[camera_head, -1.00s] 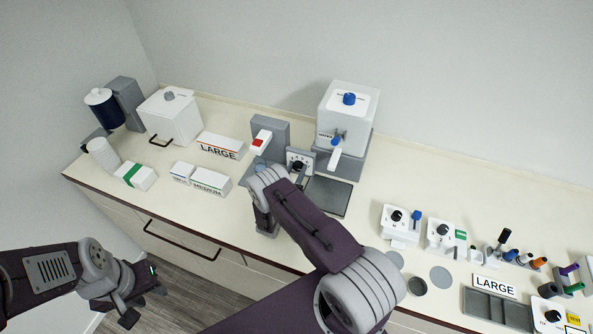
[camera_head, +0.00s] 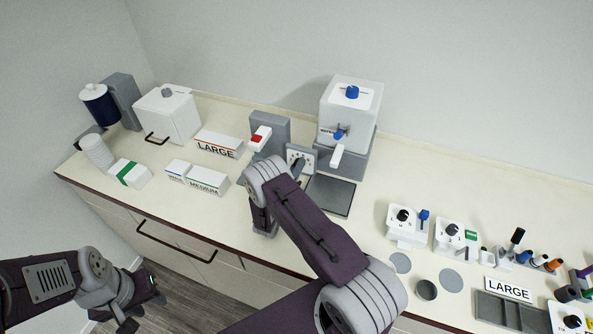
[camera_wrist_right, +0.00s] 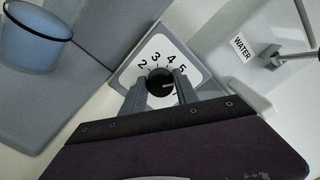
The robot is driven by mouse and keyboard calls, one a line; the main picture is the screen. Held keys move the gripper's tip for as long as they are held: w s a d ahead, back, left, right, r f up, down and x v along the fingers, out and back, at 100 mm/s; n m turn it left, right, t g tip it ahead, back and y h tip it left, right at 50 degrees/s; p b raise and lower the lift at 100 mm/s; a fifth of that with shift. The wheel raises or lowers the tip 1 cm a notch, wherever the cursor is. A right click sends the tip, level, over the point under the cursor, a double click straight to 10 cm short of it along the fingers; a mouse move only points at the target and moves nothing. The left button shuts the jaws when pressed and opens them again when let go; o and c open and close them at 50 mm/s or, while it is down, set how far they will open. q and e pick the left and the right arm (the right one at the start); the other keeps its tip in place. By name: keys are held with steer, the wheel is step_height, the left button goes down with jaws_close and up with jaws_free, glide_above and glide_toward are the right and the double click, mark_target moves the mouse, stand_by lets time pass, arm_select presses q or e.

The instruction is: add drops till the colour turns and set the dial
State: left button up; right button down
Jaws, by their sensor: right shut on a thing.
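The white numbered dial plate (camera_wrist_right: 135,70) shows the figures 2 to 5 around a black knob (camera_wrist_right: 160,81) in the right wrist view. My right gripper (camera_wrist_right: 160,88) has its two grey fingers on either side of the knob and is shut on it. In the head view the dial plate (camera_head: 293,153) stands beside the grey machine with the red button (camera_head: 258,137). A blue cup (camera_wrist_right: 35,40) shows at the upper left of the right wrist view; my right arm hides it in the head view. My left gripper (camera_head: 145,300) hangs low, away from the counter; its jaw opening is unclear.
A white WATER dispenser (camera_head: 348,115) with a blue tap stands right of the dial, with a dark tray (camera_head: 333,195) in front. Boxes marked LARGE (camera_head: 218,143) and MEDIUM (camera_head: 206,181) lie left. Two more dial units (camera_head: 408,225) (camera_head: 456,240) stand right.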

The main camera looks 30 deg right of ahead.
steer(key=n+b, duration=0.1)
steer(key=n, duration=0.2)
steer(key=shift+f+n, duration=0.15)
steer(key=shift+n, duration=0.25)
steer(key=n+b, duration=0.1)
steer(key=n, duration=0.2)
steer(key=shift+n, duration=0.3)
steer(key=n, duration=0.4)
steer(key=shift+f+b, duration=0.1)
steer(key=shift+b, duration=0.2)
steer(key=shift+n, duration=2.3)
steer(key=c, duration=1)
jaws_free()
steer(key=shift+o, duration=0.2)
